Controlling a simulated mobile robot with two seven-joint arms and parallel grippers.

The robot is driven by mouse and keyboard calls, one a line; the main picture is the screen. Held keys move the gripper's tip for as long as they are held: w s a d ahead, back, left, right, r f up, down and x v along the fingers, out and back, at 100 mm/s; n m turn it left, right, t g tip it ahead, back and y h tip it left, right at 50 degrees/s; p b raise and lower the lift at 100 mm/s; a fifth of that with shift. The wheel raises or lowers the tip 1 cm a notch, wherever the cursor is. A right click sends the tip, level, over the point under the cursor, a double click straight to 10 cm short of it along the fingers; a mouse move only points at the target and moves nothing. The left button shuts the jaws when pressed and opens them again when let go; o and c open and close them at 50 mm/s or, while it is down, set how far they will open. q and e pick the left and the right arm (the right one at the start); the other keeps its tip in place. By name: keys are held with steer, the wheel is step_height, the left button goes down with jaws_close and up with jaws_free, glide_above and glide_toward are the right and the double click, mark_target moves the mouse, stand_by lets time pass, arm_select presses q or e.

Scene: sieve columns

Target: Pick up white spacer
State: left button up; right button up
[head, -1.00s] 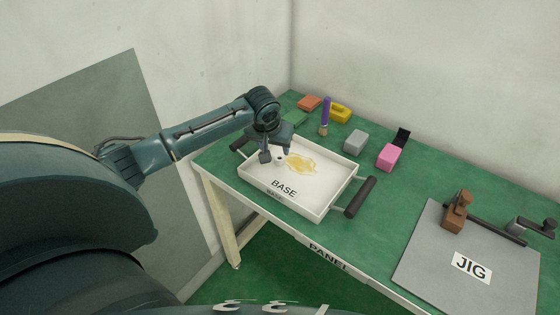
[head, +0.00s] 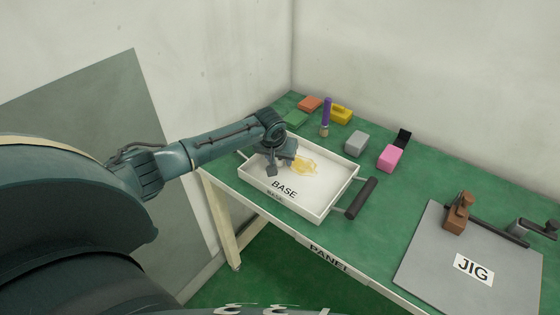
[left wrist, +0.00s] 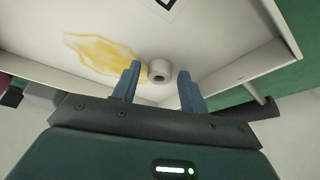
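The white spacer (left wrist: 161,70), a short ring with a dark hole, rests on the floor of the white tray labelled BASE (head: 313,213). In the left wrist view it lies between the tips of my left gripper (left wrist: 160,76), with gaps showing beside it. The fingers are open and not closed on it. In the head view my left gripper (head: 281,168) is low over the left part of the tray, and the spacer is hidden behind it. My right gripper is not in view.
A yellowish stain (head: 306,167) marks the tray floor. The tray has raised walls and a dark handle (head: 361,198). Behind it stand a grey block (head: 356,143), a pink block (head: 390,157) and a purple-handled brush (head: 326,115). The JIG board (head: 430,250) lies right.

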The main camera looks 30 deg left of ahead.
arm_select(q)
steer(key=c, duration=0.8)
steer(key=shift+c, duration=0.2)
